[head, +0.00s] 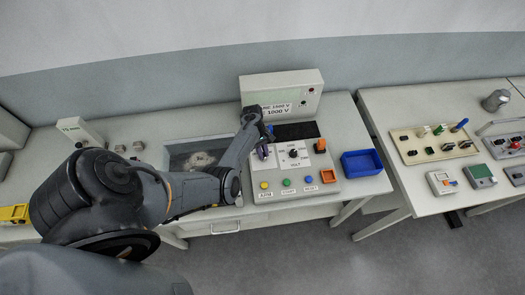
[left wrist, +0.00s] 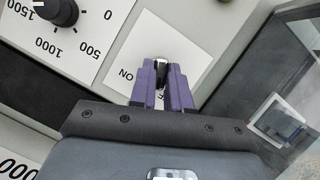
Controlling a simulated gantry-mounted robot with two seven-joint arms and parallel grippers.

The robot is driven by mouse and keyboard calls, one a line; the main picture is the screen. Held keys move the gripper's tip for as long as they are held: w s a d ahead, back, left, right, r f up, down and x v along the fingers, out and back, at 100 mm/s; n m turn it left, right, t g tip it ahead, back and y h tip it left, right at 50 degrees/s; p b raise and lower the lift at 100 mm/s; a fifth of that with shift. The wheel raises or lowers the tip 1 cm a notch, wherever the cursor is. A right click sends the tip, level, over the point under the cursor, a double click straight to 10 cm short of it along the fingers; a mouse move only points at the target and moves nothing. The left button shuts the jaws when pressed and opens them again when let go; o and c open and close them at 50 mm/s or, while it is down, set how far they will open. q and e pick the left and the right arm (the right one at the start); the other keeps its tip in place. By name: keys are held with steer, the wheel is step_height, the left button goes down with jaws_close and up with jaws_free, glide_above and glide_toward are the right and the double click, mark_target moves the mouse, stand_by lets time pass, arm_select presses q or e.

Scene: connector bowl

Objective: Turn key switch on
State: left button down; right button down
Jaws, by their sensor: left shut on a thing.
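The key switch (left wrist: 162,63) sits on a white label plate with the word ON, which reads upside down in the left wrist view. Its silver and black top shows between the purple fingertips of my left gripper (left wrist: 163,76). My left gripper is shut on the key switch, with one finger on each side. In the head view my left gripper (head: 264,149) is over the left part of the grey control panel (head: 333,187), and the switch is mostly hidden there. I cannot tell exactly how far the key is turned. My right gripper is not in view.
A black volt dial (head: 294,153) is right of my gripper. Yellow (head: 264,185), green (head: 286,182) and blue (head: 309,179) buttons line the panel's front. A blue bin (head: 362,163) stands at the right.

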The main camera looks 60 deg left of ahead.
arm_select(q)
steer(key=m+g, duration=0.1)
steer(key=m, duration=0.2)
steer(key=shift+p, duration=0.35)
steer(key=m+g, duration=0.1)
steer(key=m, duration=0.2)
steer(key=shift+w+y, duration=0.1)
steer(key=shift+y, duration=0.2)
steer(key=m+g, duration=0.1)
steer(key=m, duration=0.1)
steer(key=m+y+p, duration=0.1)
steer(key=m, duration=0.2)
steer(key=shift+w+d+m+g, duration=0.1)
steer(key=shift+w+m+g, duration=0.05)
steer(key=shift+m+g, duration=0.2)
steer(key=shift+m+g+y, duration=0.25)
steer(key=shift+m+y, duration=0.25)
steer(key=shift+m, duration=0.35)
steer(key=c, duration=1.1)
jaws_free()
steer(key=shift+p, duration=0.3)
